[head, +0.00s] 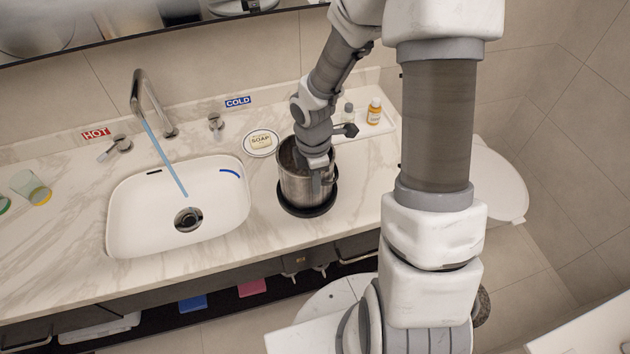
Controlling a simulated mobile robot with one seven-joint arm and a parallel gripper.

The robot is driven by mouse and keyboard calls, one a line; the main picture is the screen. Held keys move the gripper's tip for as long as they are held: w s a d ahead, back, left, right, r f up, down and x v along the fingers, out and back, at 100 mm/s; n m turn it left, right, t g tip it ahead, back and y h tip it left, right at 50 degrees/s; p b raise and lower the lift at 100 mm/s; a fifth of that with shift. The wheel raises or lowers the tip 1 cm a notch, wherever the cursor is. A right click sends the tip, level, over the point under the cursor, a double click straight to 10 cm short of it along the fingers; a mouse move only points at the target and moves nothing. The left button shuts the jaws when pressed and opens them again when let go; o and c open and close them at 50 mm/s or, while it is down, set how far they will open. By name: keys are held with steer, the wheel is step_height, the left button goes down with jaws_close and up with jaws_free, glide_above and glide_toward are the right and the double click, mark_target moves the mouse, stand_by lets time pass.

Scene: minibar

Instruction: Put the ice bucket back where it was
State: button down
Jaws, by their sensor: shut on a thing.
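The ice bucket (296,188) is a round, brushed-metal pail, upright, on the right part of the marble counter in the head view. A black round base (307,211) shows beneath it; I cannot tell whether the bucket rests on it or hangs slightly above. My gripper (322,178) reaches down from above and is shut on the bucket's right-hand wall. My gripper and wrist hide part of the bucket's rim and inside.
A white sink (125,222) lies to the left, with blue water running from the faucet (141,92). A soap dish (248,151) sits behind the bucket. A tray (385,128) with small bottles (374,111) stands back right. A tumbler (30,187) stands far left.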

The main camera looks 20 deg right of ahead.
steer(key=shift+f, duration=0.15)
steer(key=c, duration=0.9)
jaws_free()
step_height(320, 180, up, 12)
steer(key=shift+a+r+p, duration=0.15)
steer(key=shift+p, duration=0.9)
